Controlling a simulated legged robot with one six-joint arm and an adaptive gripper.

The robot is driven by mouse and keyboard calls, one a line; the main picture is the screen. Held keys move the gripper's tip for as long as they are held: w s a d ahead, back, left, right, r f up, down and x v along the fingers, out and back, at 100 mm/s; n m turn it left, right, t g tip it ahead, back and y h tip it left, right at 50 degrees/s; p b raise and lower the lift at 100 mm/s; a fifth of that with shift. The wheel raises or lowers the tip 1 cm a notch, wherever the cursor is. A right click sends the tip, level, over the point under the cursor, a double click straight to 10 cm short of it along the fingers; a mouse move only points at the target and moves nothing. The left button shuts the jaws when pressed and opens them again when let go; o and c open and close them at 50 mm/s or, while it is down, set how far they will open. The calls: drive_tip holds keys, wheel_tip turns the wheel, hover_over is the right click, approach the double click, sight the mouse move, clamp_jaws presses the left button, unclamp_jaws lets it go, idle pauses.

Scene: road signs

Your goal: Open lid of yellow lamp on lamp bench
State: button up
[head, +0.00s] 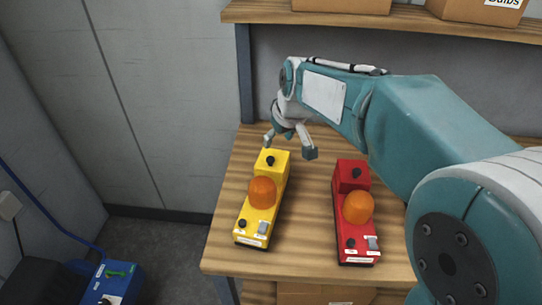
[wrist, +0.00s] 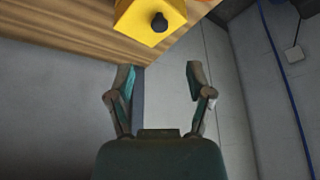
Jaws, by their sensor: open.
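The yellow lamp (head: 259,208) stands on the left of the wooden lamp bench (head: 306,220). It has an orange dome, a black knob (head: 270,160) on its far top end, and another dark knob with a grey switch at the near end. My gripper (head: 290,148) is open and empty, just beyond the far end of the yellow lamp. In the wrist view, my gripper (wrist: 160,70) has its fingers apart, and the yellow lamp's end with its black knob (wrist: 159,22) shows ahead of them at the top. I see no contact. The lamp's lid edge cannot be made out.
A red lamp (head: 351,215) with an orange dome stands to the right on the same bench. A shelf (head: 400,20) with cardboard boxes hangs above the back. A blue box (head: 108,282) with a cable is on the floor at lower left. Grey walls stand left and behind.

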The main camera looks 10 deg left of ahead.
sight(270, 159)
drive_tip(key=x, duration=0.9)
drive_tip(key=shift+f, duration=0.1)
clamp_jaws()
